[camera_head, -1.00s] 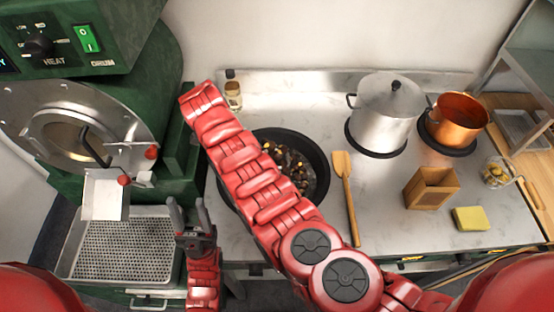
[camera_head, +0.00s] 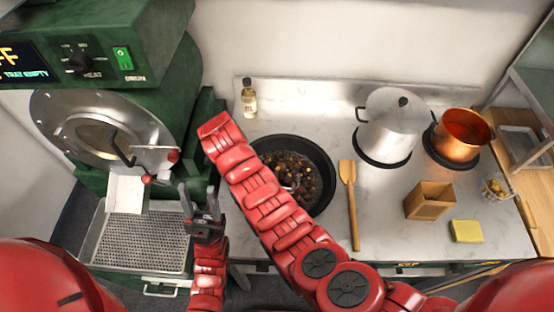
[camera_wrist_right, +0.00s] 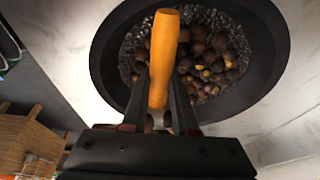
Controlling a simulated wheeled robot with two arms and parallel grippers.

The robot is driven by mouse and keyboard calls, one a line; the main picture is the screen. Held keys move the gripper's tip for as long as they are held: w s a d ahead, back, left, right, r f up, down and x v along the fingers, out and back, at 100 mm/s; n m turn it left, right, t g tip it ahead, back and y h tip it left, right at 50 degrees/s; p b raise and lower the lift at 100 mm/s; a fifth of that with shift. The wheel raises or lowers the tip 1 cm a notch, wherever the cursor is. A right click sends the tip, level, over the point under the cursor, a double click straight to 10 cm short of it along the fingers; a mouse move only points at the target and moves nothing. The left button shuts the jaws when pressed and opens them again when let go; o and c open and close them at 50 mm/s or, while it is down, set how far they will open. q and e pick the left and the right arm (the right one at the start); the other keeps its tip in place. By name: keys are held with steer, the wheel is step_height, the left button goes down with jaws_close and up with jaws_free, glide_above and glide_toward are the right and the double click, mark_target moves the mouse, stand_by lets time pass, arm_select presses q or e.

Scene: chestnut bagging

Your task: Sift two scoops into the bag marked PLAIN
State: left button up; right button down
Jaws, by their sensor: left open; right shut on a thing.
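A black pan (camera_head: 322,165) on the counter holds brown chestnuts (camera_head: 305,168), some with yellow showing. In the right wrist view the chestnuts (camera_wrist_right: 212,52) lie among small dark grains inside the pan (camera_wrist_right: 268,60). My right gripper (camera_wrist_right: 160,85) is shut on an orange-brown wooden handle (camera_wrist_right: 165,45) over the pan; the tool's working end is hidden. In the head view my right arm covers the pan's left part and hides its gripper. My left gripper (camera_head: 199,192) is open and empty, left of the pan. I see no bag marked PLAIN.
A green roaster (camera_head: 150,45) with a perforated tray (camera_head: 140,240) stands left. A wooden spatula (camera_head: 349,200), wooden box (camera_head: 432,200), yellow sponge (camera_head: 466,231), steel pot (camera_head: 390,130), copper pot (camera_head: 462,135) and bottle (camera_head: 249,100) stand or lie around the counter.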

steer(key=shift+w+f+b, duration=0.2)
steer(key=shift+w+b, duration=0.05)
steer(key=shift+b, duration=0.05)
steer(key=w+b, duration=0.1)
steer(key=b, duration=0.1)
steer(key=w+b, duration=0.3)
steer(key=b, duration=0.1)
steer(key=shift+w+r+b, duration=0.25)
steer(key=shift+w+b, duration=0.05)
steer(key=shift+b, duration=0.1)
steer(key=s+p, duration=0.2)
steer(key=p, duration=0.1)
steer(key=s+p, duration=0.2)
steer(key=p, duration=0.2)
steer(key=shift+s+r, duration=0.2)
steer(key=shift+s, duration=0.2)
steer(key=shift+s+f, duration=0.15)
steer(key=shift+f, duration=0.2)
steer(key=shift+w, duration=0.2)
